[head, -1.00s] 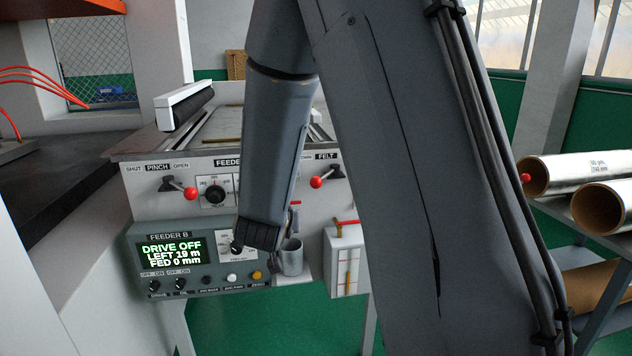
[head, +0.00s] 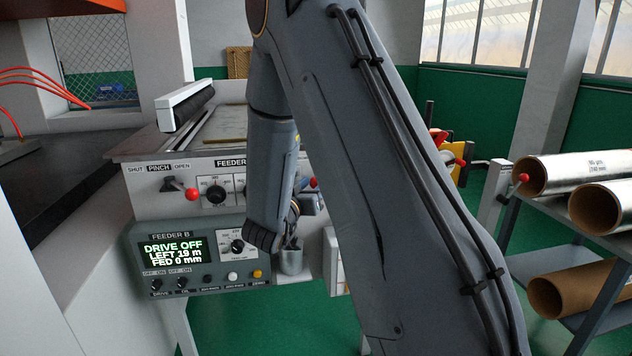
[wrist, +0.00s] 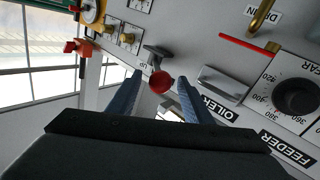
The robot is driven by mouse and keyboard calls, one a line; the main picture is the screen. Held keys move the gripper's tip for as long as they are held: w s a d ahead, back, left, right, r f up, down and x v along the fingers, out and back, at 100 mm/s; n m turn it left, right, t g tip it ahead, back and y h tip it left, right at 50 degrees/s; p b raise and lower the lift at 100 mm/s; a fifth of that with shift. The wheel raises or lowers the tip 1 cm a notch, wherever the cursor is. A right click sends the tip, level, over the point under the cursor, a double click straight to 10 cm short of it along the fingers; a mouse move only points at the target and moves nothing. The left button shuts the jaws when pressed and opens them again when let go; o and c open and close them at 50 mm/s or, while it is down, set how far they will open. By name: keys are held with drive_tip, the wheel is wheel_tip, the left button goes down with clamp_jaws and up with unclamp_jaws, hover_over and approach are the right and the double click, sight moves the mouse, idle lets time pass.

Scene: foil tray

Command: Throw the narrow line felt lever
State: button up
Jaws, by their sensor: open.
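In the wrist view a lever with a red ball knob (wrist: 160,82) on a dark stem stands out from the grey panel. In the head view my arm hides the FELT label, and only a bit of a red knob (head: 314,183) shows beside the arm. The gripper itself is mostly hidden there.
The PINCH lever (head: 192,194) and the feeder B box (head: 200,258), reading DRIVE OFF, are at left. A metal cup (head: 291,260) is below the arm. The wrist view shows a dial (wrist: 295,97) and a brass drain valve (wrist: 262,15). Rolls (head: 565,175) lie on a rack at right.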

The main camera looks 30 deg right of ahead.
drive_tip(key=shift+w+d, duration=0.4)
drive_tip(key=shift+d, duration=0.05)
clamp_jaws()
